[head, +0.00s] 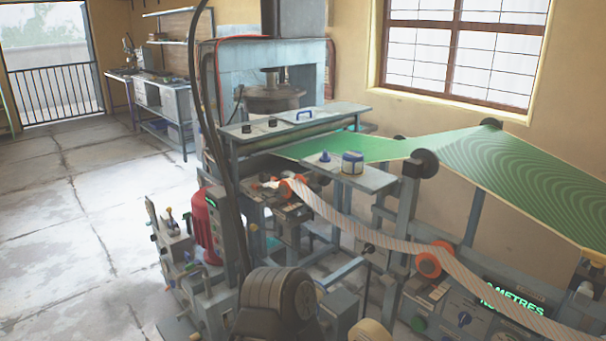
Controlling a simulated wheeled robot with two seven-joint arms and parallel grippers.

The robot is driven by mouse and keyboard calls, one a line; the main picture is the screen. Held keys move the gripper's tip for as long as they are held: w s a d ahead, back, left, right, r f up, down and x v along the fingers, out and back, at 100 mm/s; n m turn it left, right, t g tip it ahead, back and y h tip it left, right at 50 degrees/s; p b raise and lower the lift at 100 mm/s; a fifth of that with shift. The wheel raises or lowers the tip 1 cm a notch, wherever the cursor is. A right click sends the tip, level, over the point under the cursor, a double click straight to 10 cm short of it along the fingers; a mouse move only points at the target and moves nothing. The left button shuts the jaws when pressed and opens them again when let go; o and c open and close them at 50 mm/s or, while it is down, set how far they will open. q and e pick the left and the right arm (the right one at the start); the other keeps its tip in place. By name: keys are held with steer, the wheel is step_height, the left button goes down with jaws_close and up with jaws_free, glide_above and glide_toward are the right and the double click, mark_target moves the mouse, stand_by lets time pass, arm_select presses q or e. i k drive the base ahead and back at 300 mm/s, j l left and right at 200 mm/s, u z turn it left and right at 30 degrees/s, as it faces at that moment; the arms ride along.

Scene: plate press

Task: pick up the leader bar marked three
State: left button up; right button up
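I cannot make out a leader bar marked three in the head view; no marking of that kind is readable. A grey press (222,75) stands in the middle with a round dark part inside its frame. A long green sheet (500,165) runs from the press over dark rollers to the right. A striped pale band (365,235) runs below it past orange rollers (430,263). Neither of my grippers shows.
A dark motor-like body (280,293) is in the lower middle. A control panel (465,300) with green lettering is lower right. The concrete floor (60,240) at left is clear.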

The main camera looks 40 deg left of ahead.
mark_target(264, 177)
steer(key=j+z, duration=0.5)
steer(key=j, duration=3.3)
